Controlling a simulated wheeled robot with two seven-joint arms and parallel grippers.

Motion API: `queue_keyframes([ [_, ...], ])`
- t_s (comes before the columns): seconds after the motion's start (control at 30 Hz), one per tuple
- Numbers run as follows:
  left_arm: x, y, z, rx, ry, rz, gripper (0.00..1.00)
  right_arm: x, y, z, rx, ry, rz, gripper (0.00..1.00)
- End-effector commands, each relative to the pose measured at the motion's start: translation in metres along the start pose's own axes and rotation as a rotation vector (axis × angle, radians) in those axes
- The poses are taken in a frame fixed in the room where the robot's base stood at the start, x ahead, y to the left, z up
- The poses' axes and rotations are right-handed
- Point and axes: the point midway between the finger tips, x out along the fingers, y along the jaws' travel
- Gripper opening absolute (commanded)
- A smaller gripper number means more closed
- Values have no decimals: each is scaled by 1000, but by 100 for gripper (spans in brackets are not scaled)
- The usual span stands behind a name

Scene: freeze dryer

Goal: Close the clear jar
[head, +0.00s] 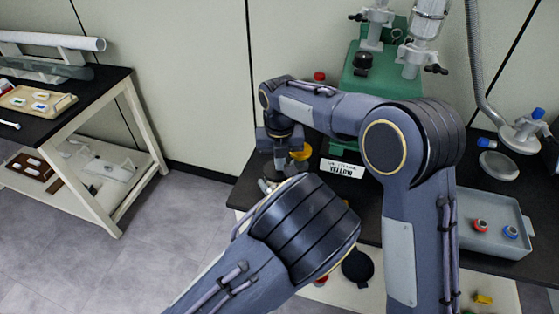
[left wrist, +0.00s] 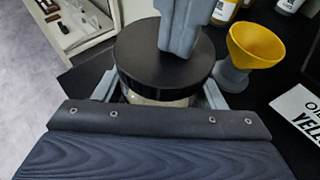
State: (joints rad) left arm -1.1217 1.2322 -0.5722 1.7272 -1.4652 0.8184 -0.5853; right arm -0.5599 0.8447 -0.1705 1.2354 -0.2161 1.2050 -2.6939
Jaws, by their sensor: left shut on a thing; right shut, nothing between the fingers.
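In the left wrist view, the clear jar (left wrist: 158,99) stands between the grey fingers of my left gripper (left wrist: 158,92), which is shut on it. A wide black lid (left wrist: 140,58) lies flat over the jar's mouth and hides most of it. I cannot tell whether the lid is tight. My right gripper (left wrist: 178,42) comes from above, shut and empty, with its fingertips at the top of the lid. In the head view, my right gripper (head: 273,167) reaches down at the table's left part. My left wrist hides the jar and left gripper there.
A yellow funnel (head: 301,152) and a white label card (head: 342,168) are close to the right of the jar. A green apparatus (head: 352,82) stands behind. A grey tray (head: 486,236) with red and blue caps sits at right. Another table (head: 105,92) stands at left across open floor.

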Motion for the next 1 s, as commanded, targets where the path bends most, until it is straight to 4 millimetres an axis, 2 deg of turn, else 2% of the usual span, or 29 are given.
queue_keyframes([
  [0.17, 0, -1, 2, -1, -3, -1, 0, 1, 0, -1, 31, 3, -1, 0],
  [0.27, 0, -1, 2, -1, -3, -2, 0, 1, 1, -2, 159, 3, -5, 0],
  [0.57, -1, -1, 2, -1, -3, -3, 0, 1, 5, -6, 886, 4, -23, 0],
  [1.0, -1, -2, 2, -1, -3, -5, 0, 2, 13, -4, 2043, 7, -53, 0],
])
